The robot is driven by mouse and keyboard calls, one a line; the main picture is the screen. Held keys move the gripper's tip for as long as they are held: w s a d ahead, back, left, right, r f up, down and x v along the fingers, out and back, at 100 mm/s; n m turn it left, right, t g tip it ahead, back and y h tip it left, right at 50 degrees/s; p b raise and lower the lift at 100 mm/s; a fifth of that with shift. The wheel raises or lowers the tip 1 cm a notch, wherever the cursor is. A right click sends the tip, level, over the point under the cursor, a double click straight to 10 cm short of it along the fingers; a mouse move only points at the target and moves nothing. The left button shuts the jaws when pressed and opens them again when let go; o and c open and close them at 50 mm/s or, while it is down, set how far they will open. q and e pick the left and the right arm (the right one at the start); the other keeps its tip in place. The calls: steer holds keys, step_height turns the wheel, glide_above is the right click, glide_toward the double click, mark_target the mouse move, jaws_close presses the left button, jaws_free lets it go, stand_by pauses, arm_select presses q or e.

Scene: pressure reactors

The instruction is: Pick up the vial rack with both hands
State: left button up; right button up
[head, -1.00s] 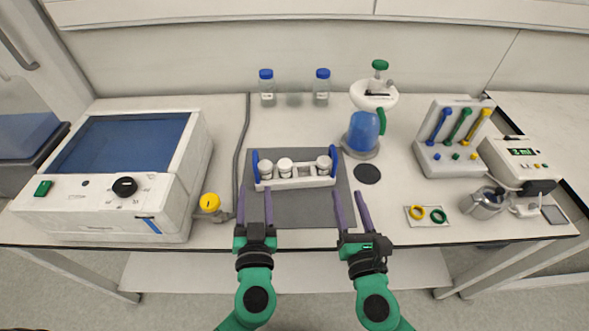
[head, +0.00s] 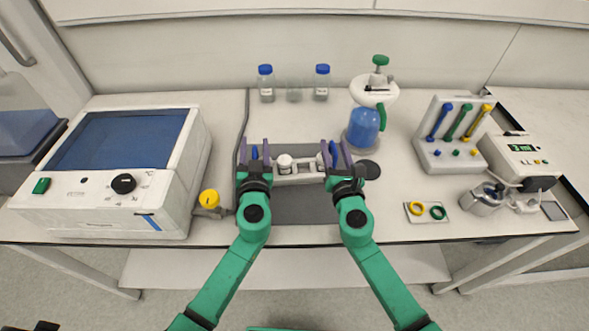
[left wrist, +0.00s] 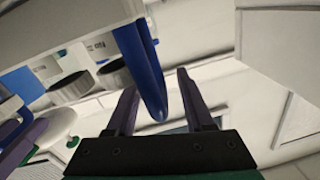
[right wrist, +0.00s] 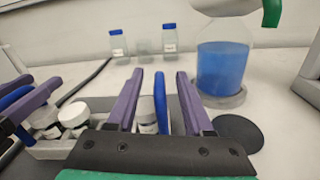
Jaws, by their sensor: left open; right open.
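The vial rack (head: 300,178) is white with a blue handle at each end. It sits on the dark mat (head: 300,208) and holds white-capped vials (head: 284,162). My left gripper (head: 254,146) is open, its purple fingers on either side of the left handle (left wrist: 140,65). In the left wrist view that handle reaches into the gap between the fingertips. My right gripper (head: 334,147) is open, its fingers either side of the right handle (right wrist: 160,100). That handle stands between the fingers in the right wrist view. My grippers hide part of both rack ends.
A blue-liquid vessel (head: 362,128) stands just right of the rack, beside a black disc (head: 367,169). Blue-capped bottles (head: 266,85) stand behind. A white bath unit (head: 115,185) and a yellow-knobbed valve (head: 209,199) are at left. The front of the mat is clear.

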arm_select(q)
jaws_close()
arm_select(e)
jaws_close()
stand_by(1.2)
arm_select(q)
steer(key=shift+r, duration=0.1)
arm_select(e)
steer(key=shift+r, duration=0.1)
